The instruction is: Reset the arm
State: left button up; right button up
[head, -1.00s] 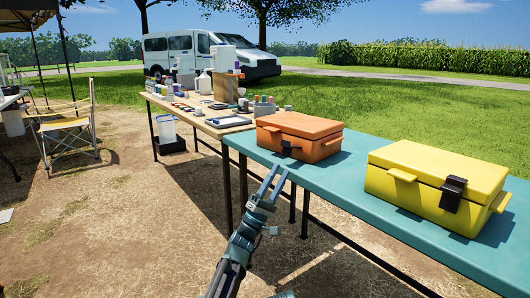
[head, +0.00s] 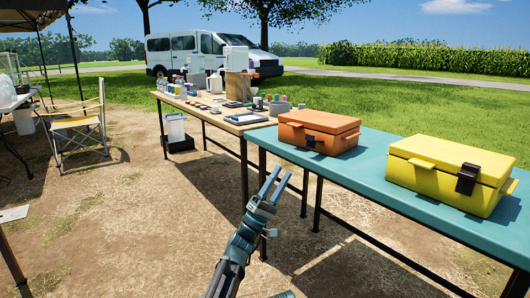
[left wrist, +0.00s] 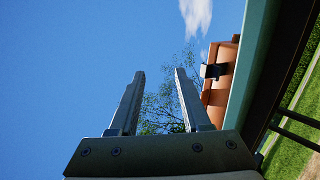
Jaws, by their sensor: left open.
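My left gripper (head: 274,184) is in the lower middle of the head view, in front of the teal table. It is open and empty, with its fingers pointing up and apart. In the left wrist view its two fingers (left wrist: 158,102) stand open against blue sky with nothing between them. My right gripper is not in either view.
A teal table (head: 368,180) carries an orange case (head: 318,134) and a yellow case (head: 440,180), both shut. A wooden table (head: 220,118) behind holds bottles and sampling gear. A folding chair (head: 76,130) stands at left. Bare ground lies clear in front.

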pick_arm(q)
jog(key=s+d+f+m+g+y, duration=0.2)
jog(key=s+d+f+m+g, duration=0.4)
jog(key=s+f+m+g, duration=0.35)
jog(key=s+a+f+g+y, duration=0.2)
jog(key=f+y, duration=0.2)
jog(key=f, duration=0.4)
jog(key=s+a+f+g+y, duration=0.2)
jog(key=f+y, duration=0.2)
jog(key=f, duration=0.4)
jog(key=s+a+f+n+g+y, duration=0.1)
jog(key=s+a+f+y, duration=0.3)
jog(key=a, duration=0.4)
jog(key=s+a+f+n+y, duration=0.1)
jog(key=s+a+f+y, duration=0.2)
jog(key=a+f+y, duration=0.3)
jog(key=s+a+f+n+g+y, duration=0.1)
jog(key=s+a+f+y, duration=0.25)
jog(key=a, duration=0.55)
jog(key=s+d+r+m+y+p, duration=0.1)
jog(key=s+d+r+m+p, duration=0.15)
jog(key=d+r+p, duration=0.4)
jog(key=s+d+r+m+p, duration=0.2)
jog(key=s+d+r+p, duration=0.15)
jog(key=r+p, duration=0.6)
notch_tip(320, 180, up, 36)
jog(key=p, duration=3.6)
jog(key=shift+w+d+r+n+g+p, duration=0.25)
jog(key=shift+w+d+n+g+p, duration=0.05)
jog(key=shift+w+d+g, duration=0.15)
